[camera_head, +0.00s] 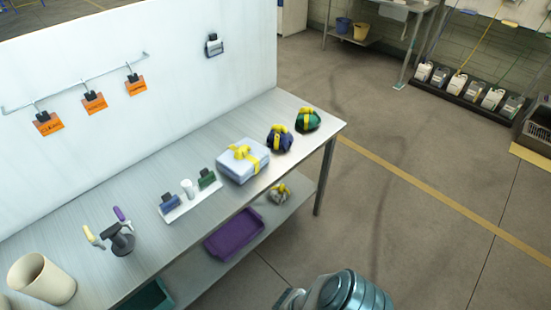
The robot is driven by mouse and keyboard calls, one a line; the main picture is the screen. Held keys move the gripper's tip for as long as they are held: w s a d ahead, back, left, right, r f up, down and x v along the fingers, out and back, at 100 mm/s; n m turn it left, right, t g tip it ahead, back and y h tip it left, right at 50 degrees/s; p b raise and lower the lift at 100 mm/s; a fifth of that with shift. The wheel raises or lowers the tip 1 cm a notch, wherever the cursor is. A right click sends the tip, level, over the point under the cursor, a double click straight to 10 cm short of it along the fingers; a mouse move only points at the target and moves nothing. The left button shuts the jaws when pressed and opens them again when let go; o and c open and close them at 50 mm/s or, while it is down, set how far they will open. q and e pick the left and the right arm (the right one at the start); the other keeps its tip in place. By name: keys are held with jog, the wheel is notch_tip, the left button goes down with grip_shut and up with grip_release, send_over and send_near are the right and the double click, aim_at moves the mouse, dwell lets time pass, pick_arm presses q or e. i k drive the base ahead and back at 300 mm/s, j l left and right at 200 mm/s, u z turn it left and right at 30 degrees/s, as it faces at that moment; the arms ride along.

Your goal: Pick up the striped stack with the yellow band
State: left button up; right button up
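The stack (235,171) is a pale bluish-white folded block with a yellow band tied over it and a knot on top. It sits on the grey metal table (150,225), near the middle of the right half, and lies flat. Stripes are too faint to make out. Nothing of mine touches it. A teal and grey part of my arm shows at the bottom edge, well in front of the table. I see neither gripper's fingers in this view.
A blue bag (279,140) and a green bag (307,123), both with yellow ties, stand right of the stack. A white tray (185,208) with small items is left of it. A grey bag (277,195) and purple tray (234,234) lie on the lower shelf.

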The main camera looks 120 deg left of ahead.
aim_at(242, 160)
jog(key=u, duration=4.25)
jog(key=i+l, duration=0.2)
